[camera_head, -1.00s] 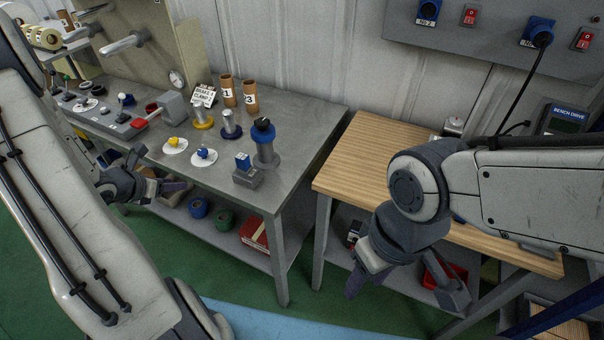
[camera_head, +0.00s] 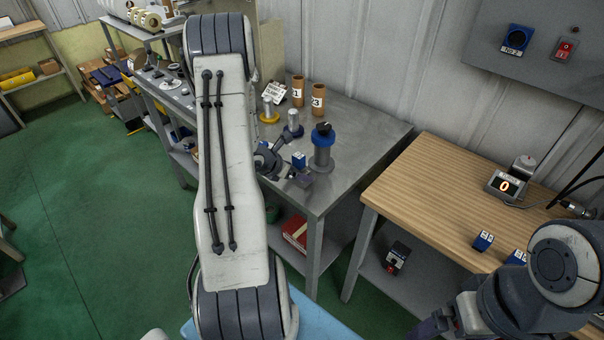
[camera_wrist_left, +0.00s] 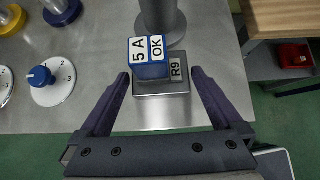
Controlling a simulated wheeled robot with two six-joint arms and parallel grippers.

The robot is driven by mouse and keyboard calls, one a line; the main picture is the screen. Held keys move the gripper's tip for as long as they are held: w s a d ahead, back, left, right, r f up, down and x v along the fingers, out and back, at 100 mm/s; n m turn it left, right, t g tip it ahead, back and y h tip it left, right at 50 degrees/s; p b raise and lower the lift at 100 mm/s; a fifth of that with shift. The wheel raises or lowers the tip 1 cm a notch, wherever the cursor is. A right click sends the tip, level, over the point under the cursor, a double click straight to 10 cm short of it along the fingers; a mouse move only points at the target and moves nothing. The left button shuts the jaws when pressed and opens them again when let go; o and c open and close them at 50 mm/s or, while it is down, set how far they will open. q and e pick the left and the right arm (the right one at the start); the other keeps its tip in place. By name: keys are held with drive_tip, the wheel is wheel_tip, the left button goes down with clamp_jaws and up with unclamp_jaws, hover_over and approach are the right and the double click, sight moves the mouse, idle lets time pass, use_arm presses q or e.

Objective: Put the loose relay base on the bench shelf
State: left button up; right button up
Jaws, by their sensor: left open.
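The relay base (camera_wrist_left: 162,88) is a grey block tagged R9 near the front edge of the grey metal bench. A blue relay block (camera_wrist_left: 149,58) marked "5 A OK" sits on it. It also shows in the head view (camera_head: 299,160). My left gripper (camera_head: 290,172) is open. In the left wrist view its fingers (camera_wrist_left: 162,76) stand on either side of the base; contact is unclear. A lower shelf (camera_head: 420,289) under the wooden bench holds a dark device with a red part (camera_head: 396,258). My right gripper (camera_head: 440,325) is partly out of frame at the bottom right.
A blue-collared post (camera_head: 322,147) stands right behind the base. Spools and numbered brown tubes (camera_head: 318,99) stand farther back. The wooden bench (camera_head: 430,190) holds a counter reading 0 (camera_head: 506,186) and blue relay blocks (camera_head: 483,240). A gap separates the benches.

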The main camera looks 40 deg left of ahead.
use_arm(q)
drive_tip(key=shift+x, duration=1.55)
drive_tip(key=shift+c, duration=0.3)
drive_tip(key=c, duration=1)
drive_tip(key=shift+c, duration=1)
drive_tip(key=shift+r, duration=0.15)
